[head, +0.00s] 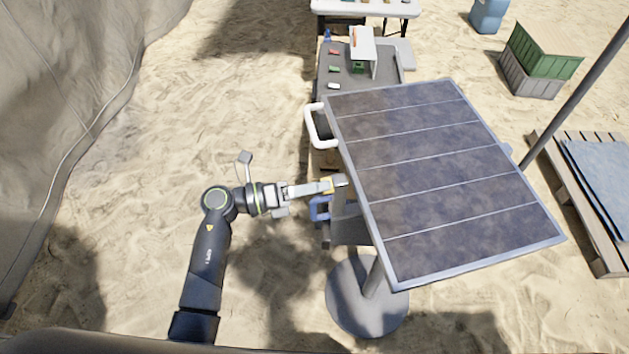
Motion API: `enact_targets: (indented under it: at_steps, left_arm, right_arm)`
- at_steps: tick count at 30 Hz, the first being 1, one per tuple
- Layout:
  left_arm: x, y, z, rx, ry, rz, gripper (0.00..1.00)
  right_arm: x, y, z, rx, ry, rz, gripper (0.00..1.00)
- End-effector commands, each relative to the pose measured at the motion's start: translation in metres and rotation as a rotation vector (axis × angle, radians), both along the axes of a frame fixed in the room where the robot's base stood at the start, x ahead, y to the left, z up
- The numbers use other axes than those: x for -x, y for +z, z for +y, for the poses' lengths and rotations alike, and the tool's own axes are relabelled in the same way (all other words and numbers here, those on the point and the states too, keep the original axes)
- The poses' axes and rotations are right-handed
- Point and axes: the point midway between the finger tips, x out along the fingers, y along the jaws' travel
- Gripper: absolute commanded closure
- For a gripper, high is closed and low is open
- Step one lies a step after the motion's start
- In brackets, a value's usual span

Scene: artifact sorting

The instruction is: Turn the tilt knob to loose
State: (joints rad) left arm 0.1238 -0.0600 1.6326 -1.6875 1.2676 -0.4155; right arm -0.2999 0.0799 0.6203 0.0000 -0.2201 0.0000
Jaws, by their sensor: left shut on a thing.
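My left gripper (335,183) reaches in from the left to the near left edge of the tilted solar panel (440,170). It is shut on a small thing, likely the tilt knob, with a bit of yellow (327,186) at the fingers. The knob's shape and its loose or tight position cannot be made out, as the fingers and the panel edge cover it. The panel stands on a grey post with a round base (345,308). A white handle (315,127) sticks out from the panel's upper left side. My right gripper is not in view.
Behind the panel is a grey table (345,95) with small coloured items and a white stand. A blue object (319,209) is just below my left gripper. Crates (543,52), a blue container (489,14) and a pallet (596,215) stand at right. Open sand lies at left.

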Motion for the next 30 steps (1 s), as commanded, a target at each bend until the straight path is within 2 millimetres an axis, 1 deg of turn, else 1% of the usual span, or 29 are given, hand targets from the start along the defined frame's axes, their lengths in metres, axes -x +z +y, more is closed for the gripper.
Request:
enact_targets:
  at_steps: [5,17,18,22,30]
  left_arm:
    - [-0.0004,0.0008,0.0002,0.009,0.002,0.027,0.93]
    - [-0.0004,0.0003,0.0001,0.010,0.002,0.031,0.93]
    - [-0.0004,0.0003,0.0001,0.010,0.002,0.031,0.66]
    - [-0.0003,0.0002,0.0001,0.010,0.002,0.030,0.49]
    - [-0.0002,0.0000,0.0001,0.009,0.001,0.030,0.48]
  right_arm:
    - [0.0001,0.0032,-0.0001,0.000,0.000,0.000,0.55]
    - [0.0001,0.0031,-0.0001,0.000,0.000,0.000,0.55]
    - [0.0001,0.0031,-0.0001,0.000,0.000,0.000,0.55]
    - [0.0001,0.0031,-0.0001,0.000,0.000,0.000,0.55]
    - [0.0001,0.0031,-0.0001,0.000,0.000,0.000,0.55]
